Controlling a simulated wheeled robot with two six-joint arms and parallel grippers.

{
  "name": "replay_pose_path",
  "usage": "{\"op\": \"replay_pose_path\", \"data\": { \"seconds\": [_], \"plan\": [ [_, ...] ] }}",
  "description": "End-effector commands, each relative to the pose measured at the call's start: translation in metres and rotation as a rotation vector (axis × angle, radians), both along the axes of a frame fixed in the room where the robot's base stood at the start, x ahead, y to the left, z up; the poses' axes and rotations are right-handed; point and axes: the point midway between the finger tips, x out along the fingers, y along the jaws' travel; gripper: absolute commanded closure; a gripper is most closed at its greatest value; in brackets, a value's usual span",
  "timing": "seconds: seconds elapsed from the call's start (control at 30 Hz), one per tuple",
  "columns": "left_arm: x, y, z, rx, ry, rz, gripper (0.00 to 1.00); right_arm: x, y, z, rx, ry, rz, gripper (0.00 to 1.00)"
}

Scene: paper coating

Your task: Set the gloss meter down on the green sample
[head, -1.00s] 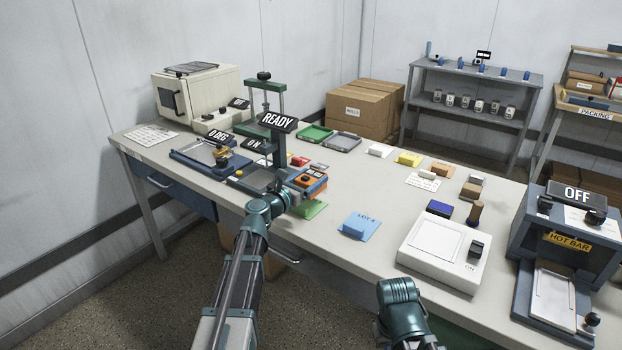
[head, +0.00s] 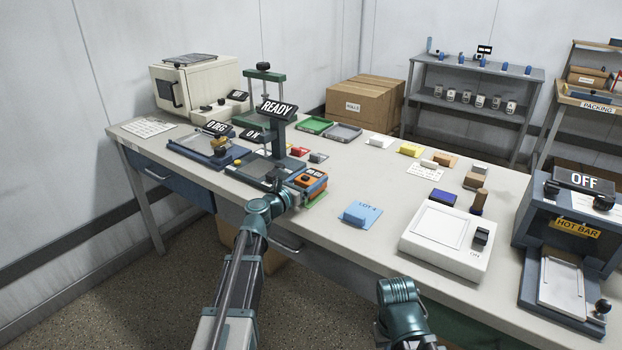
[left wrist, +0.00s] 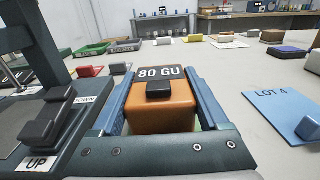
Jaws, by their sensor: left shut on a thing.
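The green sample (head: 319,198) shows only as a thin strip at the near right of the meter. The meter covers the rest of it and looks to be on it or just above; I cannot tell if they touch. My right arm enters at the bottom of the head view, its fingers not visible.
A press (head: 262,165) with a "READY" sign stands close left of the meter. The blue LOT 4 card (head: 371,211) lies to the right, with bare table between.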

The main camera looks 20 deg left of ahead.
Motion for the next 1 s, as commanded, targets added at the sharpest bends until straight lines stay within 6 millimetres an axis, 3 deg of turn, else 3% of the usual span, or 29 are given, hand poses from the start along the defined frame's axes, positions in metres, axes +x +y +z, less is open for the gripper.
{"op": "replay_pose_path", "data": {
  "seconds": [0.37,0.4,0.5,0.77,1.0],
  "plan": [
    [0.000,0.000,-0.001,-0.001,0.000,0.000,1.00,0.000,0.000,-0.001,0.000,0.000,0.000,1.00],
    [0.000,0.000,-0.001,-0.001,0.000,0.000,0.16,0.000,0.000,-0.001,0.000,0.000,0.000,1.00],
    [0.000,0.000,-0.001,0.000,0.000,0.000,0.00,0.000,0.000,-0.001,0.000,0.000,0.000,1.00],
    [-0.002,0.001,-0.001,0.000,0.000,0.000,0.00,0.000,0.000,-0.001,0.000,0.000,0.000,1.00],
    [-0.038,0.013,-0.001,0.000,0.000,0.003,0.00,0.000,0.000,-0.001,0.000,0.000,0.000,1.00]
  ]
}}
